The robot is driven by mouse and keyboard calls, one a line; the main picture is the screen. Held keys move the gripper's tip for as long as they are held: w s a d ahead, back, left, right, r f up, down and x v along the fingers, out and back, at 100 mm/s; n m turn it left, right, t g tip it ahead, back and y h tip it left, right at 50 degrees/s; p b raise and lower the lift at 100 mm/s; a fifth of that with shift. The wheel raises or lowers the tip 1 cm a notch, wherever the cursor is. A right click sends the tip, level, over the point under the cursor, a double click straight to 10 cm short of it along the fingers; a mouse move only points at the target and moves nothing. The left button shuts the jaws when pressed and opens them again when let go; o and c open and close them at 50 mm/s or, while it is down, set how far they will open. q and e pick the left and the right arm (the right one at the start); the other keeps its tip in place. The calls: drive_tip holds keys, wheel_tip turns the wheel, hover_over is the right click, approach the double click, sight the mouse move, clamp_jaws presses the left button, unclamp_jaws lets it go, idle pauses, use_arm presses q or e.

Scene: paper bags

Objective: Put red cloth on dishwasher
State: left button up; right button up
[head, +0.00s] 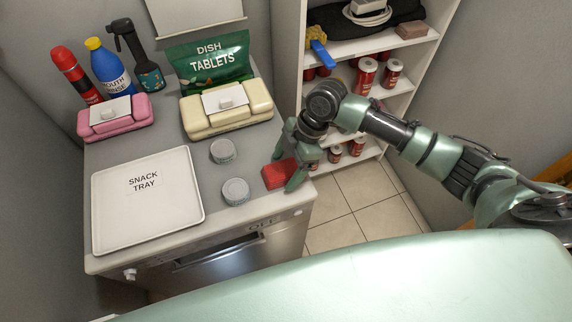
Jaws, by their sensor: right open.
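The red cloth (274,176) lies as a small folded block on the right edge of the dishwasher top (225,213). My right gripper (286,172) points down over the cloth, with its fingers beside and around it. It is open, and I cannot tell if a finger touches the cloth. Part of the cloth is hidden behind the fingers. The dishwasher's metal front (225,262) faces me. My left gripper is not in view.
A white snack tray (185,220) and two round tins (235,191) stand left of the cloth. Wipe packs (250,120), bottles (107,66) and a green tablets bag (208,58) fill the back. A shelf (345,46) with jars stands to the right, above tiled floor.

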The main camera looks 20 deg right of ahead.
drive_tip(key=b+v, duration=0.1)
drive_tip(key=v, duration=1.1)
drive_tip(key=shift+b, duration=0.3)
